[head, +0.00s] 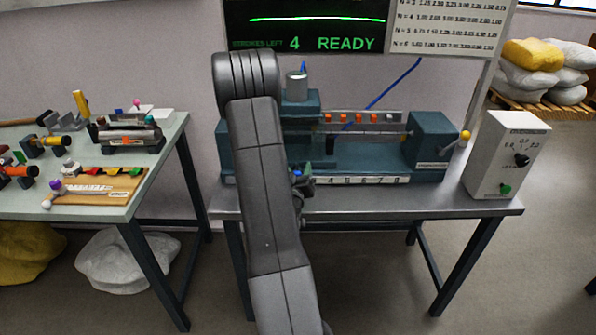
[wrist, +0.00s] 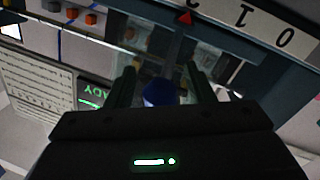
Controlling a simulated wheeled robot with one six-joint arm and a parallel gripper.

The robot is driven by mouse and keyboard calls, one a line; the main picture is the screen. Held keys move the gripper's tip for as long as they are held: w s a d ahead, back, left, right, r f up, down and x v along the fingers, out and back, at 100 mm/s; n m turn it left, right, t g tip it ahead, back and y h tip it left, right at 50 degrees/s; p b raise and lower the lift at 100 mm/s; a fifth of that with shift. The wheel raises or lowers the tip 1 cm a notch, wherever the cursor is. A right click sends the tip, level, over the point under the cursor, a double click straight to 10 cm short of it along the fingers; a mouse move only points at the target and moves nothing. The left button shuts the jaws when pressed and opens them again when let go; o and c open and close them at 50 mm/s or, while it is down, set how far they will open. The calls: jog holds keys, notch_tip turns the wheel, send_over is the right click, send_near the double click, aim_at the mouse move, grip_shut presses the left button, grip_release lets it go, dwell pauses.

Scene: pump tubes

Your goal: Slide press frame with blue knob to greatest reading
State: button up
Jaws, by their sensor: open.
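The blue knob (wrist: 158,92) lies between the fingers of my gripper (wrist: 163,88) in the wrist view. My gripper is open, with one finger on each side of the knob; whether either touches it I cannot tell. The press frame around the knob is dark and blurred there. A red pointer (wrist: 185,17) shows beside a white number scale (wrist: 265,25) with 0 and 1 legible. In the head view the teal press bench (head: 380,163) stands on the table, with higher scale numbers (head: 370,180) along its front.
The display (head: 305,28) reads "STROKES LEFT 4 READY". A white control box (head: 507,155) with a black dial and green button stands at the table's (head: 455,205) right. A side table (head: 150,190) at left carries several tools. White and yellow sacks lie at the back right.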

grip_shut()
jog(key=d+b, duration=1.1)
jog(key=d, duration=0.5)
jog(key=shift+d, duration=0.3)
grip_release()
